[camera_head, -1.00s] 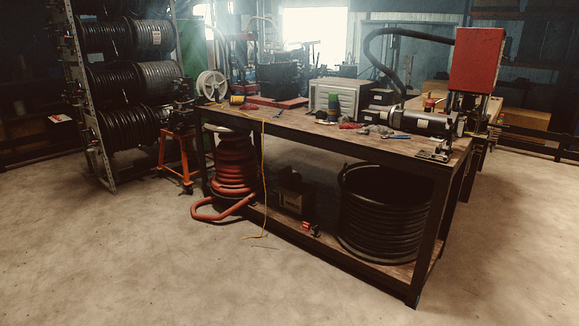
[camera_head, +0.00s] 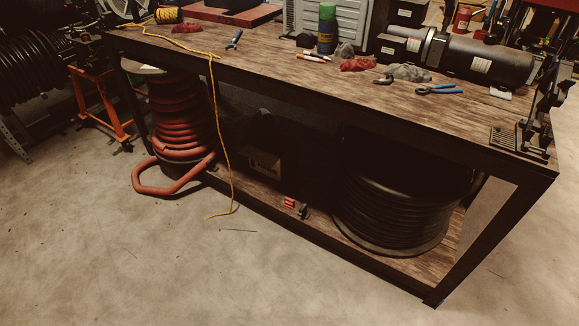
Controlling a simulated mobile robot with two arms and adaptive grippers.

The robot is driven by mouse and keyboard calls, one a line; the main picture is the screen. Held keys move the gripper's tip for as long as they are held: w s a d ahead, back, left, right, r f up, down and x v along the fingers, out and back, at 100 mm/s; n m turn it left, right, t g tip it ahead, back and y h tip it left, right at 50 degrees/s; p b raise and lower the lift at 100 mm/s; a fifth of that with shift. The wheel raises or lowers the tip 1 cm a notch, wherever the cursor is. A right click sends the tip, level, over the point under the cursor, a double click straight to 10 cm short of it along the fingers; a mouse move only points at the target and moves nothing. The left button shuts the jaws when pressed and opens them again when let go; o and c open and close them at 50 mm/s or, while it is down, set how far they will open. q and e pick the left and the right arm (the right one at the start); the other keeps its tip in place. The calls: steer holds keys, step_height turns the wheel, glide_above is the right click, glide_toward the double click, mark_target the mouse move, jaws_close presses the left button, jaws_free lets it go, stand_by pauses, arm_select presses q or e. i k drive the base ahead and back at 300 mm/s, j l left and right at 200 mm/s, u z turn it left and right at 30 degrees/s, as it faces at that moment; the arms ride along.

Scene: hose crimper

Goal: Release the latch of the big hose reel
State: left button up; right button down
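Large reels of black hose (camera_head: 35,75) show at the left edge, cut off by the frame. A big coil of black hose (camera_head: 395,210) stands on the lower shelf of the workbench at the right. I cannot tell from the picture which of these is the big hose reel. No latch can be made out on either one. Neither of my grippers is in view.
The wooden workbench (camera_head: 290,75) fills the middle. Tools, including blue-handled pliers (camera_head: 440,89), lie on it. A coiled red hose (camera_head: 180,120), orange stand (camera_head: 100,100) and hanging yellow cord (camera_head: 222,140) are at its left. The floor (camera_head: 120,260) in front is clear.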

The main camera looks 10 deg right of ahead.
mark_target(303, 210)
steer(key=i, duration=2)
steer(key=z, duration=0.25)
